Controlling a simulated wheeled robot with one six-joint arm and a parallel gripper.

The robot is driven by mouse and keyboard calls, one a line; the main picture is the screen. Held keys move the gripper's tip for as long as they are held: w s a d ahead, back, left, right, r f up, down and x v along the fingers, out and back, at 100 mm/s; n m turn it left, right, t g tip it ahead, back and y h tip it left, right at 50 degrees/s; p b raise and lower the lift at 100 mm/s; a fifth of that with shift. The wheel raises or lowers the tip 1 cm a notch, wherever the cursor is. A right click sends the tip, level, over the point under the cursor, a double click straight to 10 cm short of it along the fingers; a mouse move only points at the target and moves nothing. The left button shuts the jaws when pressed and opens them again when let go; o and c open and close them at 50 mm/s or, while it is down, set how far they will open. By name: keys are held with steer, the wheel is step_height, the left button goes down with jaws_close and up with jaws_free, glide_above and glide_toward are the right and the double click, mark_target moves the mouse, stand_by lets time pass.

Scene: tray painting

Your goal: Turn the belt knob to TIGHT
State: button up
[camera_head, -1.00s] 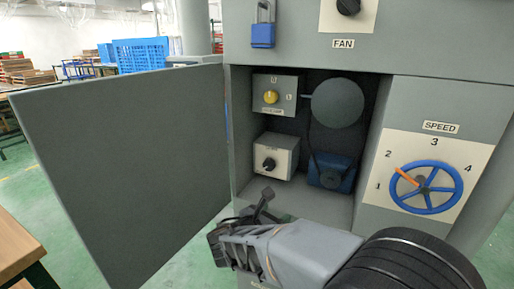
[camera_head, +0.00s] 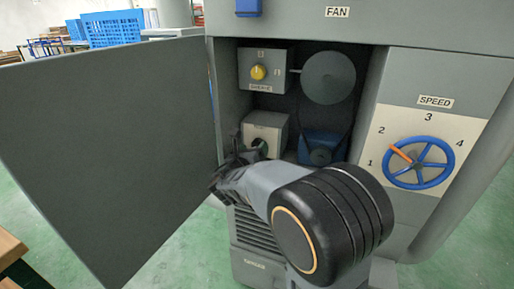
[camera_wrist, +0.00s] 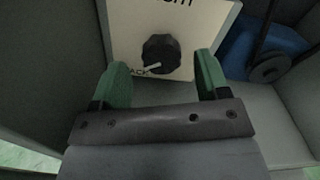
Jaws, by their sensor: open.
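The belt knob is a round black knob (camera_wrist: 160,52) on the pale face of a small box (camera_head: 264,128) inside the open cabinet. In the wrist view its white pointer mark points lower left, at a label of which the letters "ACK" show. Another label above the knob is cut off by the frame's top edge. My gripper (camera_wrist: 164,72) is open, its two green fingers apart, one to each lower side of the knob. It appears just short of the knob, not closed on it. In the head view my gripper (camera_head: 238,160) partly covers the box and knob.
The open cabinet door (camera_head: 110,150) stands left of my arm. Above the box is a yellow knob (camera_head: 258,72) on another box. A grey disc (camera_head: 328,77) and a blue motor (camera_head: 319,149) are to the right. A blue speed wheel (camera_head: 420,163) is outside.

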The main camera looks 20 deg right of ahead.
mark_target(256, 146)
steer(key=shift+x, duration=1.65)
steer(key=c, duration=0.9)
steer(key=shift+c, duration=0.2)
steer(key=shift+b, duration=0.4)
